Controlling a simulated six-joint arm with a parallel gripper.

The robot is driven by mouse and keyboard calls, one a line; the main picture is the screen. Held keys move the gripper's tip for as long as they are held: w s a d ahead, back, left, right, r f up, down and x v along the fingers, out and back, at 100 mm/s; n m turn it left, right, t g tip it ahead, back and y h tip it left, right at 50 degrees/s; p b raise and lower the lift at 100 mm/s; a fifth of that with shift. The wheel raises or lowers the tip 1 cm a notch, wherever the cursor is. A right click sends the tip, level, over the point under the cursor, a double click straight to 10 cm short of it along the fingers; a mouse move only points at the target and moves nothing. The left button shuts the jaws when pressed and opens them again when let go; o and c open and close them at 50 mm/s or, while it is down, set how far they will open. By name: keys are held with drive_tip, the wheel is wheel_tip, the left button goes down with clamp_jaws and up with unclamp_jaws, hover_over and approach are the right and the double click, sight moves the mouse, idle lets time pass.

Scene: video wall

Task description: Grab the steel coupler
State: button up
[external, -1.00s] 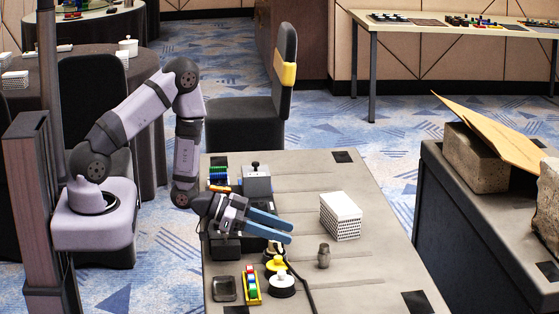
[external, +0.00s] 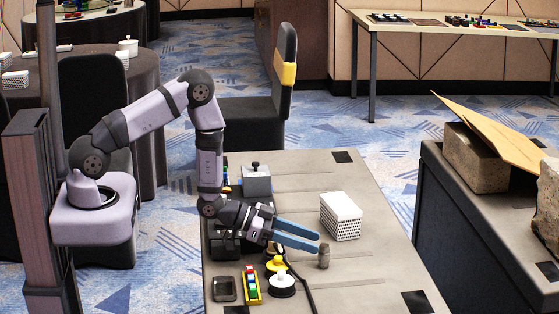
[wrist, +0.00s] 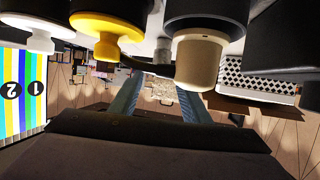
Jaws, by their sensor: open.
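The steel coupler (external: 323,258) is a small dark grey, waisted cylinder standing upright on the grey table. My gripper (external: 317,243) has two long blue fingers pointing right. In the external view their tips appear right beside the top of the coupler; I cannot tell the exact height or gap. In the wrist view the scene looks upside down, and the blue fingers (wrist: 163,88) are spread apart with nothing clearly held between them.
A white perforated block (external: 341,216) stands behind the coupler. Yellow (external: 276,264) and white (external: 281,287) knobbed pieces, a black cable (external: 303,290) and a coloured block tray (external: 251,285) lie nearer, to the left. The table's right side (external: 375,250) is clear.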

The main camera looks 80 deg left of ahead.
sight(324, 245)
drive_tip(key=shift+p+x, duration=0.45)
drive_tip(key=shift+x, duration=2.05)
clamp_jaws()
drive_tip(key=shift+r, duration=0.15)
drive_tip(key=shift+a+r+b, duration=0.1)
drive_tip(key=shift+r+b, duration=0.45)
drive_tip(key=shift+r, duration=4.35)
